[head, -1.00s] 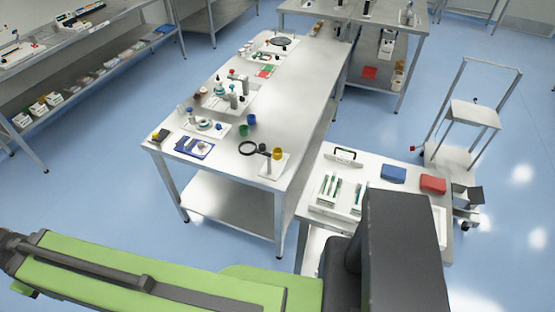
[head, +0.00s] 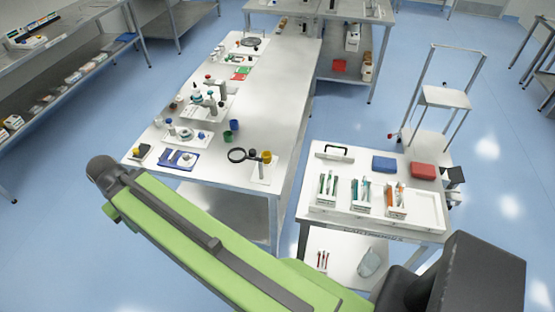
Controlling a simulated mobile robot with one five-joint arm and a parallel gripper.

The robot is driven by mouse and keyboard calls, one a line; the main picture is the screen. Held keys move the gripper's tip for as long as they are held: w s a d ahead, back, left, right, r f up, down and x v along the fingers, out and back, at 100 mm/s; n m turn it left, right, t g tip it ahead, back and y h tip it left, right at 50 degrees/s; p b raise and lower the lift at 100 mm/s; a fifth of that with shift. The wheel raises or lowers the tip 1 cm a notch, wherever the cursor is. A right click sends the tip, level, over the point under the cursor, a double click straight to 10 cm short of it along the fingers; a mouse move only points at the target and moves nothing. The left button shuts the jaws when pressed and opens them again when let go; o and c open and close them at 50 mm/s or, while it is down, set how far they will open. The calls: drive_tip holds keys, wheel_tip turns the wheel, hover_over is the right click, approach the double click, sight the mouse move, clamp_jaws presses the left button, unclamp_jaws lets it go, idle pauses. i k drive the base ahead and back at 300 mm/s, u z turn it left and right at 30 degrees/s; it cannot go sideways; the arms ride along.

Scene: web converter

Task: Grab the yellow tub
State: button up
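A small yellow tub (head: 266,157) stands on a white plate at the near right corner of the long steel table (head: 278,90), just right of a round black-rimmed magnifier (head: 238,155). It is small in the picture, so its details are unclear. My green arm link crosses the lower part of the view, its dark end left of and nearer than the tub. My gripper cannot be made out in the head view.
Blue and green cups (head: 228,137) and a blue tray (head: 180,160) share the table. A white cart (head: 335,218) with pen holders and blue and red boxes stands right, across a narrow gap.

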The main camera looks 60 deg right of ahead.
sight(266, 155)
drive_tip(key=z, duration=0.1)
drive_tip(key=i, duration=1)
drive_tip(key=u, duration=0.1)
